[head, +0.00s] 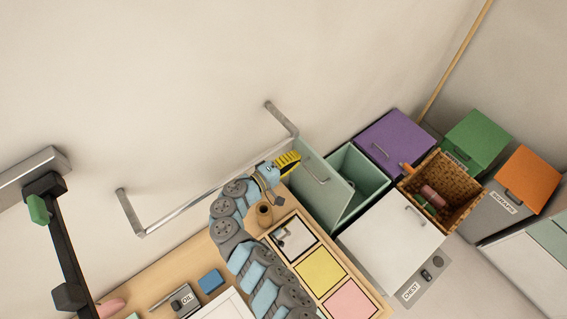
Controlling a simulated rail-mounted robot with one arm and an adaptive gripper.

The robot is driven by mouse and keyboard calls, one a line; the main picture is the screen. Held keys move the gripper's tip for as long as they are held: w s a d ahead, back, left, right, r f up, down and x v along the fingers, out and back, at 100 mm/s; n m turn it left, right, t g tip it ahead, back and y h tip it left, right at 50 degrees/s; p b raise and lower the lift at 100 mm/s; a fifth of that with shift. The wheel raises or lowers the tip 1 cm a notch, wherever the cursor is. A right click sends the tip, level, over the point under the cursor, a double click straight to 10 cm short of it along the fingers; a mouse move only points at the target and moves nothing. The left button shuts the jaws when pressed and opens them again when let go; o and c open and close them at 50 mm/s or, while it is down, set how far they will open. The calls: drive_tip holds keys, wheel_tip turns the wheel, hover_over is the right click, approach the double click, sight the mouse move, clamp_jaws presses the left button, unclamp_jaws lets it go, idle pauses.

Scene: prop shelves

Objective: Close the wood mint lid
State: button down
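The mint box (372,172) stands open at the back right of the bench, and I can see into its interior. Its mint lid (325,190) is raised on the box's left side, with a bar handle on its outer face. My gripper (288,163) is at the left of the raised lid, near its upper left edge. A yellow and black ribbed piece shows at the gripper's end; I cannot tell whether it is part of the gripper or whether it touches the lid. The finger opening is too small to make out.
A purple-lidded box (395,143), a wicker basket (470,180) with items, a white-lidded box (392,240), and green (477,138) and orange (528,178) lidded boxes crowd the right. A small brown pot (264,214) stands below my gripper. A metal rail (185,213) runs along the wall.

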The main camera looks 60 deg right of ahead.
sight(306, 152)
drive_tip(key=shift+p+x, duration=0.4)
drive_tip(key=shift+x, duration=1.7)
